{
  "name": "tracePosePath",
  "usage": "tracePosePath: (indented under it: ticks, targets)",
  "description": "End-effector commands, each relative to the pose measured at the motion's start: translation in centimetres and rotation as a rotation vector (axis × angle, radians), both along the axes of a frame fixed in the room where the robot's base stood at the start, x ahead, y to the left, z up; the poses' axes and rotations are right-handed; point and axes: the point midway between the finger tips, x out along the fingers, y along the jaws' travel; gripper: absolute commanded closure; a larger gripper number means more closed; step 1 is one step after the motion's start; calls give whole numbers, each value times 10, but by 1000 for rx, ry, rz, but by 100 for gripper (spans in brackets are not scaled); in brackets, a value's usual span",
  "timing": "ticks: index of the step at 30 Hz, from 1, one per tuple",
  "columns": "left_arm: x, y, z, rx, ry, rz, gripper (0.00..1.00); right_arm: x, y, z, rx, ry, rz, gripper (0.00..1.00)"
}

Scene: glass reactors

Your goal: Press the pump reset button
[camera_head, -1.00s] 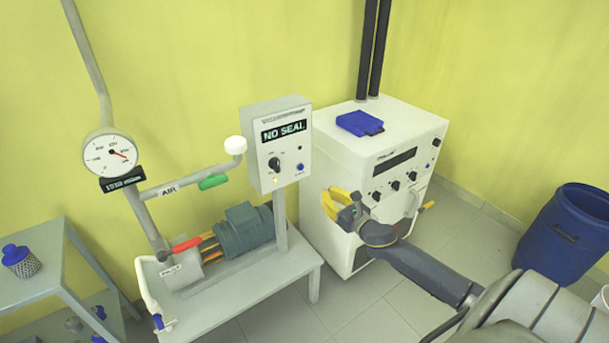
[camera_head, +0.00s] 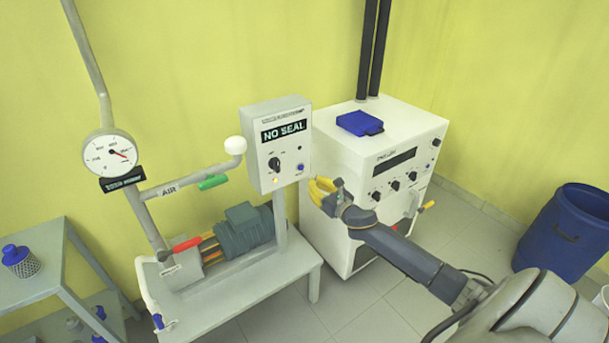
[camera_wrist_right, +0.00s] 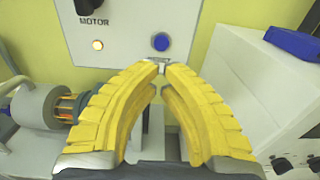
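The pump control box (camera_head: 278,143) stands on a post above the pump bench, with a display reading "NO SEAL". A small blue button (camera_head: 300,168) sits at its lower right; it also shows in the right wrist view (camera_wrist_right: 161,42), beside a lit lamp (camera_wrist_right: 98,45) and below the black MOTOR knob (camera_wrist_right: 88,6). My right gripper (camera_head: 316,186) is just right of and below the box, yellow fingers pointing toward it. In the right wrist view its fingertips (camera_wrist_right: 161,68) nearly meet below the blue button, with nothing seen between them. My left gripper is not in view.
The white cabinet (camera_head: 400,130) stands right behind my right gripper, with a blue case (camera_head: 360,123) on top. The pump motor (camera_head: 243,230) sits on the bench below the box. A blue barrel (camera_head: 568,225) stands at the far right.

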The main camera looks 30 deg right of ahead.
Motion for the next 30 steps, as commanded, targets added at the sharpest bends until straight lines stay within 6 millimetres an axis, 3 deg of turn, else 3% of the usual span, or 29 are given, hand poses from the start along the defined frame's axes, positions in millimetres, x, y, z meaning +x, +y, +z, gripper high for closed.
tracePosePath:
  ticks: [6, 15, 30]
  targets:
    - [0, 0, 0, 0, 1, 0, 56, 31, 1, 1, 2, -2, -1, 100]
    - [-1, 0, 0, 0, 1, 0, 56, 59, 2, 1, 1, -1, -1, 100]
    - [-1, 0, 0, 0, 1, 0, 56, 67, 2, 0, 0, 0, 0, 100]
